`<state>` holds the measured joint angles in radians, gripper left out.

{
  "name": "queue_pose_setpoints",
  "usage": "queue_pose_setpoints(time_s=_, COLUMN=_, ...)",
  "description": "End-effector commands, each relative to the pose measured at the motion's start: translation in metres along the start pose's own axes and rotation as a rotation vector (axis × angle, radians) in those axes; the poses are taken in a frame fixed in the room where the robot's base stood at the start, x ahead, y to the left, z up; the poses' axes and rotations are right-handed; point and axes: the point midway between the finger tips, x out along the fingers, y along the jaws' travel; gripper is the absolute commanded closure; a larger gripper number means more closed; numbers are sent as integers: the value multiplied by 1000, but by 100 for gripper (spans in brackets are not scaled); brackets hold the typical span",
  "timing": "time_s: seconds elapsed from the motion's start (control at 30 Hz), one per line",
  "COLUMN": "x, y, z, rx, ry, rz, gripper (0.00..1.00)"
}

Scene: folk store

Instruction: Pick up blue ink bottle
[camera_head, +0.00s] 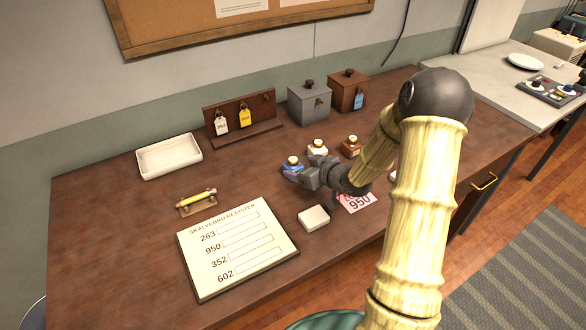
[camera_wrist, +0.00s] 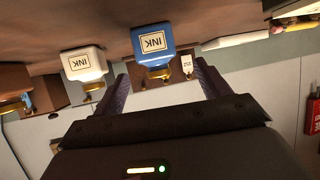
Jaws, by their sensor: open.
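Nothing is held.
A white ink bottle (camera_head: 317,149) and a brown ink bottle (camera_head: 352,147) stand close behind and right. A small white block (camera_head: 314,217) and a register board (camera_head: 238,248) lie in front. A key rack (camera_head: 243,120) and a grey box (camera_head: 309,104) stand behind.

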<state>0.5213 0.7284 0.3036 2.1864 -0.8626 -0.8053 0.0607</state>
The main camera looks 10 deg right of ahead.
Motion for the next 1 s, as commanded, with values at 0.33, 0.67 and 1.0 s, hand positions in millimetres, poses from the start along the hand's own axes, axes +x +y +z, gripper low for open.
queue_pose_setpoints(time_s=0.33, x=21, y=3, z=-3, rx=-1, ry=2, rz=-2, gripper=25)
queue_pose_setpoints(time_s=0.67, x=52, y=5, z=-3, rx=1, ry=0, rz=0, gripper=25)
queue_pose_setpoints(time_s=1.0, x=52, y=5, z=-3, rx=0, ry=0, rz=0, gripper=25)
